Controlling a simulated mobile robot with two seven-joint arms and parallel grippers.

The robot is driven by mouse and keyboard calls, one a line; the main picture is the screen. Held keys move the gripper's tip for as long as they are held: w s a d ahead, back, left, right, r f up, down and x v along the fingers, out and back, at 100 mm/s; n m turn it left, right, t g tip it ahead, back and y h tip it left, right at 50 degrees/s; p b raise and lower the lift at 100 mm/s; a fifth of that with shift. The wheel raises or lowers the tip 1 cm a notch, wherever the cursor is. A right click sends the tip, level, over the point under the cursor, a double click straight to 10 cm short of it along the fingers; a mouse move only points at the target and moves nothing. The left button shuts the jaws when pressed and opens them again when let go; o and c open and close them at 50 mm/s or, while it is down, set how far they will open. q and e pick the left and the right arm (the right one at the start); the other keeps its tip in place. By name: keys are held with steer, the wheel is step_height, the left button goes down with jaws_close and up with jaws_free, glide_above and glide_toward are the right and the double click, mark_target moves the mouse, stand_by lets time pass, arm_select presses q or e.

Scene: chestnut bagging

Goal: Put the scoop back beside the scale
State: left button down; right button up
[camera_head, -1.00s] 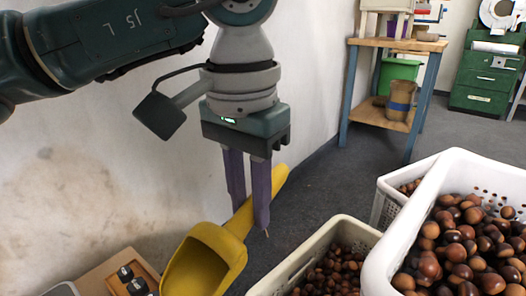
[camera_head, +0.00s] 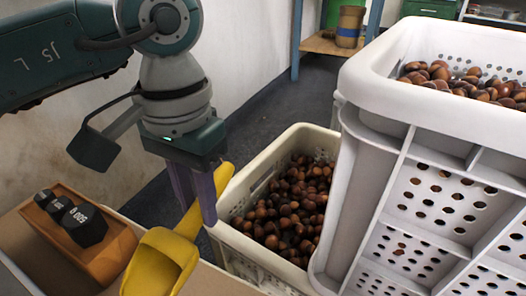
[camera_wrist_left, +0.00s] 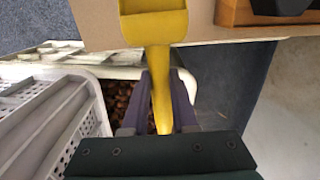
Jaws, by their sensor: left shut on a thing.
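The yellow scoop (camera_head: 158,262) is held by its handle in my left gripper (camera_head: 202,216). In the head view its bowl points down and toward the lower left, near the front edge of a tan surface. The left wrist view shows the scoop (camera_wrist_left: 152,28) with its handle between the two purple fingers (camera_wrist_left: 160,105). The gripper is shut on the handle. The scale itself is not clearly in view. My right gripper is not in view.
A wooden weight block (camera_head: 112,250) with several black weights stands left of the scoop on the tan surface (camera_head: 205,283). A cream crate (camera_head: 232,203) of chestnuts is behind right. A tall white crate (camera_head: 400,150) of chestnuts fills the right side.

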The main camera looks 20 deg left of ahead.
arm_select(q)
step_height(320, 180, down, 6)
steer(key=b, duration=0.2)
steer(key=shift+b, duration=0.4)
steer(key=shift+f, duration=0.1)
steer(key=c, duration=0.7)
jaws_free()
step_height(320, 180, up, 12)
steer(key=p, duration=0.7)
steer(key=shift+w+f, duration=0.1)
steer(key=shift+f, duration=0.1)
steer(key=shift+r+p, duration=0.3)
steer(key=shift+r, duration=0.1)
